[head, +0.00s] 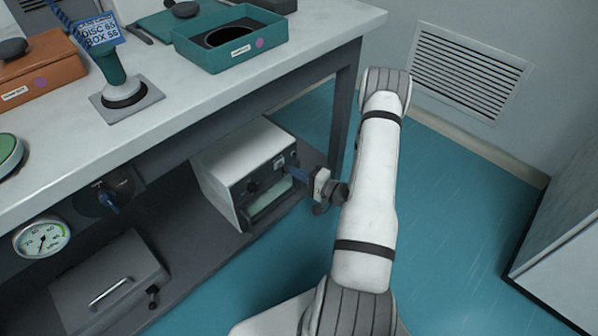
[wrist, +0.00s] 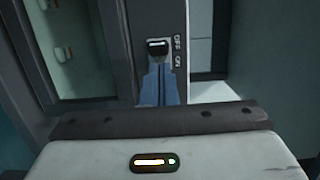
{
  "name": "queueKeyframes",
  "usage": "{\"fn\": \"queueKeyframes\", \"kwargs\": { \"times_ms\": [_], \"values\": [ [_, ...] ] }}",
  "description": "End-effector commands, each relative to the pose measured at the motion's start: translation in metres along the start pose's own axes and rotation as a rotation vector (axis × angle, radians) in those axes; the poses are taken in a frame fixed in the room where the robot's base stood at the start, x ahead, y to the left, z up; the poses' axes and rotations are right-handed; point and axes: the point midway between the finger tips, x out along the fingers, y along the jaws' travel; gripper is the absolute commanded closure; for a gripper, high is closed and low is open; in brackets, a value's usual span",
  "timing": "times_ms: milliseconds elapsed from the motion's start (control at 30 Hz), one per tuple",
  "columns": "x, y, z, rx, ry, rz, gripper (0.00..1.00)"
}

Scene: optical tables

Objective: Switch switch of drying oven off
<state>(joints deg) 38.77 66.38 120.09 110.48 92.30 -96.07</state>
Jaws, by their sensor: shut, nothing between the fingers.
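The drying oven (head: 233,165) is a white box with a grey front and a glass door, on the shelf below the bench. In the wrist view its front panel (wrist: 178,22) shows a small black switch (wrist: 157,46) with OFF and ON printed to its right. OFF is the upper word in that view. I cannot tell which way the switch is set. My gripper (head: 293,172) is at the oven front. Its blue fingers (wrist: 159,75) are shut and empty, with the tips just below the switch in the wrist view. I cannot tell whether they touch it.
The bench top (head: 165,68) overhangs the oven. It holds a teal box (head: 226,57), a brown box (head: 40,83) and a stand with a green handle (head: 116,72). A bench leg (head: 344,115) is close to my arm. A gauge (head: 41,238) is at lower left.

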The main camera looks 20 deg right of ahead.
Motion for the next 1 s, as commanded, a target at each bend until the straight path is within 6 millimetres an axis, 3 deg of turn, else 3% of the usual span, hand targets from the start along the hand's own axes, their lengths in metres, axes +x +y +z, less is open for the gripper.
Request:
{"fn": "queueKeyframes", "kwargs": {
  "times_ms": [233, 400, 700, 1000],
  "values": [
    [-0.005, 0.001, -0.008, -0.001, -0.001, 0.0, 1.0],
    [-0.023, 0.004, -0.032, -0.004, -0.003, -0.001, 1.0],
    [-0.057, -0.002, 0.029, 0.007, -0.004, 0.001, 1.0],
    [-0.072, 0.0, 0.056, 0.001, -0.007, 0.0, 1.0]
  ]
}}
